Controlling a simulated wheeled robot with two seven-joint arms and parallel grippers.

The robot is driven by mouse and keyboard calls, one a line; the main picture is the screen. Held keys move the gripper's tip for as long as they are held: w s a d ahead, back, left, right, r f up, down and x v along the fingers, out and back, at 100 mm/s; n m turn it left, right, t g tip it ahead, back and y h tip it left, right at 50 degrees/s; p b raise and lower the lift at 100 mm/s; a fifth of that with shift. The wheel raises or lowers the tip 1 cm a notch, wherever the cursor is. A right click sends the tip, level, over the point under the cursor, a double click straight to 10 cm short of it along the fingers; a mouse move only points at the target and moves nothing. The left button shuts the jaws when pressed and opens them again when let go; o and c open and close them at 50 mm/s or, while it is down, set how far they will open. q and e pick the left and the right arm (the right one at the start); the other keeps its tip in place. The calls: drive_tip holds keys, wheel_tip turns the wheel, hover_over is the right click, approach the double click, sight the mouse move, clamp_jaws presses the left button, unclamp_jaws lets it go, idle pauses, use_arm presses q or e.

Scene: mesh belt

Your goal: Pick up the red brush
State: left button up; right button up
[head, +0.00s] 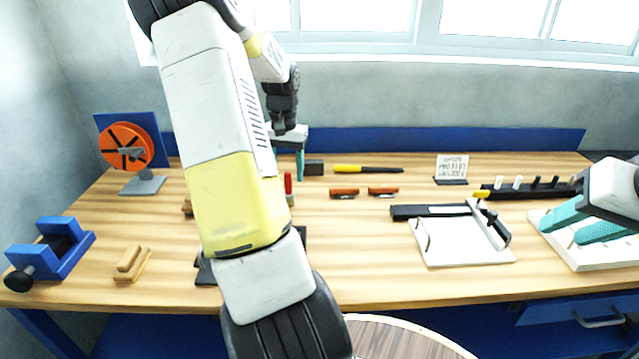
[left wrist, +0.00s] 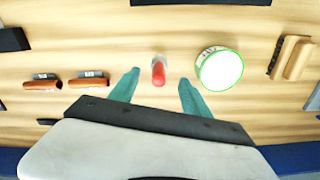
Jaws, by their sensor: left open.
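A small red upright thing (head: 288,184), which I take for the red brush, stands on the bench just right of my left forearm. In the left wrist view its red top (left wrist: 158,73) shows between the fingertips, with a pale part beside it. My left gripper (head: 298,165) is open. Its teal fingers (left wrist: 159,82) are apart with a gap on each side of the red top; height above it is hard to tell. My right gripper (head: 562,233) is at the right edge, fingers apart, seemingly empty.
Two red-brown blocks (head: 345,193) (head: 383,191) lie right of it. A white round thing with a green rim (left wrist: 219,69) stands close beside it. A yellow-handled tool (head: 365,169) lies behind. A white board (head: 465,250), blue vise (head: 50,250) and tan brush-like block (head: 130,262) stand further off.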

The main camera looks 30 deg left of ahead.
sight(289, 194)
use_arm(q)
drive_tip(key=f, duration=0.5)
drive_tip(key=shift+s+d+f, duration=0.15)
drive_tip(key=shift+d+f, duration=0.05)
drive_tip(key=shift+f, duration=0.2)
clamp_jaws()
